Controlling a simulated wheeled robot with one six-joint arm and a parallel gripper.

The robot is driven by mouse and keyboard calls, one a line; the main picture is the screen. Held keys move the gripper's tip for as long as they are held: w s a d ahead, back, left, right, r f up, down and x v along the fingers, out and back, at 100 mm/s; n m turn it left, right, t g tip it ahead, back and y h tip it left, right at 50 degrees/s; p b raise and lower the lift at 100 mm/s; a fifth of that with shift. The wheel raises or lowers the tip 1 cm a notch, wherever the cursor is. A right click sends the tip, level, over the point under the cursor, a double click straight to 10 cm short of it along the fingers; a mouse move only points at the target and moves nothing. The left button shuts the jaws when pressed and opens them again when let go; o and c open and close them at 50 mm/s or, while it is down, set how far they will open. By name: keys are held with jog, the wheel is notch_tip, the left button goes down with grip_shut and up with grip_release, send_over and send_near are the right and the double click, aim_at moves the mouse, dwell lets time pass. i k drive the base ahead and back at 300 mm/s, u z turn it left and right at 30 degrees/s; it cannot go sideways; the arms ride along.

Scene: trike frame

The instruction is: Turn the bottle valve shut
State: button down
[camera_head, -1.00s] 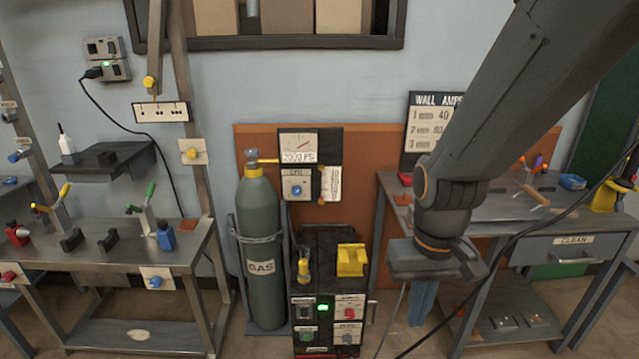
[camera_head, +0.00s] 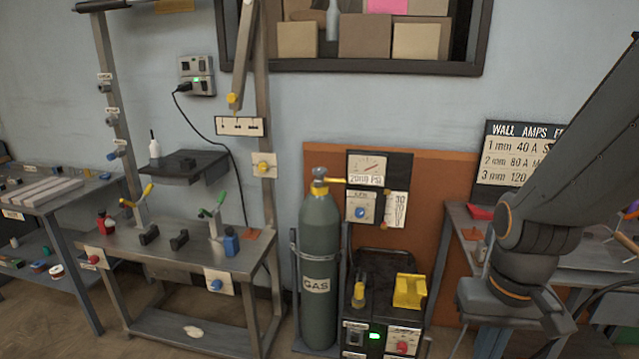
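A tall grey-green gas bottle (camera_head: 319,250) marked GAS stands upright in a rack in the middle of the view. The bottle valve (camera_head: 319,174) is on its top, with a grey knob and a yellow fitting leading right to the gauge panel. The gauge (camera_head: 367,168) has a label that seems to read 2000 PSI. My gripper (camera_head: 515,312) hangs to the right of the bottle, well apart from it, in front of the right-hand table. Its fingers point down and seem empty, but their opening is hard to make out.
A black welding machine (camera_head: 384,310) with a yellow holder (camera_head: 409,291) stands just right of the bottle. A metal workbench (camera_head: 190,262) with clamps is to the left. A right-hand table (camera_head: 462,218) stands behind my arm. Some floor shows at the lower left.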

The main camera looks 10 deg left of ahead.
aim_at(317, 170)
jog(key=u, duration=1.7)
jog(key=i, duration=1.75)
jog(key=z, duration=1.7)
